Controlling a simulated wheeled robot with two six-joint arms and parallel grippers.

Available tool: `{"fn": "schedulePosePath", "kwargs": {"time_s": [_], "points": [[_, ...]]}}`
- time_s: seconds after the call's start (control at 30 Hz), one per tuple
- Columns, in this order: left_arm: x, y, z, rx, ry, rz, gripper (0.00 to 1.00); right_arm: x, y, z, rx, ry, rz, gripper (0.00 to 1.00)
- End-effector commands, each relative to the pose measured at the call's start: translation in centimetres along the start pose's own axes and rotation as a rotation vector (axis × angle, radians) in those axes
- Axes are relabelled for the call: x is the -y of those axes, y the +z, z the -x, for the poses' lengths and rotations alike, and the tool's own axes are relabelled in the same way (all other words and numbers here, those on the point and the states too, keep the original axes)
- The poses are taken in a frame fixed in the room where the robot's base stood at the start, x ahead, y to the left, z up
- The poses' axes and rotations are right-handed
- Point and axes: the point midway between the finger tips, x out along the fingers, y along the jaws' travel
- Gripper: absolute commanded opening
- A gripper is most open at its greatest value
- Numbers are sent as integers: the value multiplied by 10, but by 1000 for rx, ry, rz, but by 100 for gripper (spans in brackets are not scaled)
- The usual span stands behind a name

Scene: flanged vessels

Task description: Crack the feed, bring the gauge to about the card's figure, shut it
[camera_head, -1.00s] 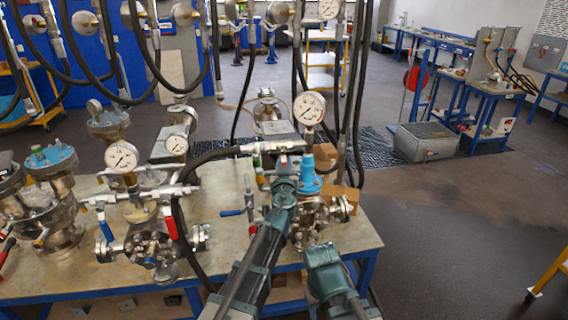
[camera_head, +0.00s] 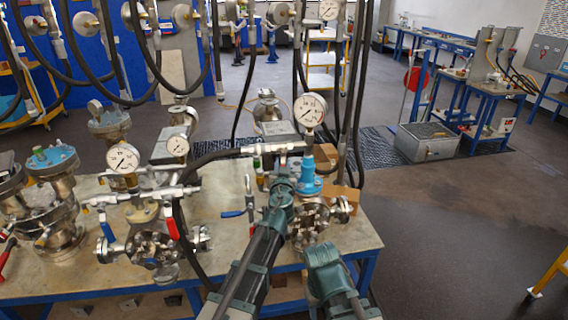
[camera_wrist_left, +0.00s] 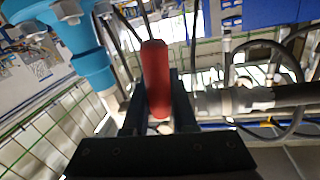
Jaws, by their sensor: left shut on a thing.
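My left gripper (camera_head: 282,184) is at the flanged vessel (camera_head: 312,220) on the right of the bench, beside its blue fitting (camera_head: 308,178). In the left wrist view its fingers are closed around a red lever handle (camera_wrist_left: 156,78). The blue fitting (camera_wrist_left: 92,62) stands left of the handle there, and a metal hose end (camera_wrist_left: 222,102) lies to the right. In the head view my gripper hides the handle. A round white gauge (camera_head: 310,110) stands above this vessel; its figures are too small to read. I cannot make out the card.
A second vessel (camera_head: 152,246) with gauges and red and blue levers stands left on the bench. A blue-topped vessel (camera_head: 52,180) is at far left. Black hoses (camera_head: 357,100) hang close behind the work.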

Motion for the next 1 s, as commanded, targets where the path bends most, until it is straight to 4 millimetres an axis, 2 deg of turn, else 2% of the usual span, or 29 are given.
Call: {"fn": "schedulePosePath", "kwargs": {"time_s": [0.2, 0.57, 0.6, 0.73, 1.0], "points": [[5, 0, 1, 19, 0, -93, 0, 0, 0, 5, 0, 0, 0, 50], [5, 0, 1, 21, 0, -107, 0, 0, 0, 5, 0, 0, 0, 50], [5, 0, 1, 21, 0, -107, 31, 0, 0, 5, 0, 0, 0, 50], [5, 0, 1, 21, 0, -107, 54, 0, 0, 5, 0, 0, 0, 50], [5, 0, 1, 21, 0, -106, 56, 0, 0, 5, 0, 0, 0, 50]]}}
